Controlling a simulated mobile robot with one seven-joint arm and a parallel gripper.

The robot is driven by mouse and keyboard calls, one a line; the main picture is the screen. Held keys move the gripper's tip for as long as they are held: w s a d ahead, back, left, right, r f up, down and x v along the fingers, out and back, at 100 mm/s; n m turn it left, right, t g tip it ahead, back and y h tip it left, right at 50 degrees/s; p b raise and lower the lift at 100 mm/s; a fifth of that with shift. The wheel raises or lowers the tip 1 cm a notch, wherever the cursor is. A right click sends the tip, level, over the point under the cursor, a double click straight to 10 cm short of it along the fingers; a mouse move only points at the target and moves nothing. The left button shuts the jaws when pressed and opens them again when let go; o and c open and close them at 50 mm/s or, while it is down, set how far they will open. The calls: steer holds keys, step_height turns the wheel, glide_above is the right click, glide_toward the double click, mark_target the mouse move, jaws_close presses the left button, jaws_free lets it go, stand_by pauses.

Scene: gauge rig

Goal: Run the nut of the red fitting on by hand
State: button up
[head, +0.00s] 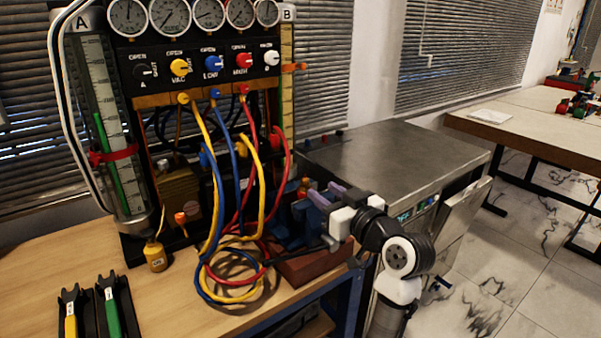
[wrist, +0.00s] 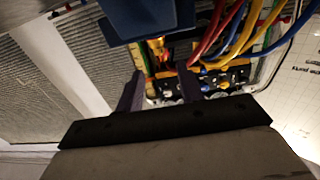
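My gripper (head: 331,196) is at the blue vise (head: 298,222), on the right of the bench. Its two purple fingers stand apart with a gap between them. In the wrist view the gripper (wrist: 158,90) shows the same open gap, with nothing clearly held. A small red piece (head: 306,183) shows just behind the fingers; it may be the red fitting, but its nut cannot be made out. In the wrist view a brass-coloured piece (wrist: 157,47) with some red near it shows below the blue vise body (wrist: 145,18), beyond the fingertips.
The gauge panel (head: 205,72) stands behind, with red, blue and yellow hoses (head: 235,270) looping down left of the vise. The vise sits on a red-brown block (head: 312,267). Two wrenches (head: 108,308) lie front left. A grey-topped cabinet (head: 400,155) is at right.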

mark_target(307, 180)
steer(key=p+x, duration=0.2)
steer(key=x, duration=0.8)
jaws_close()
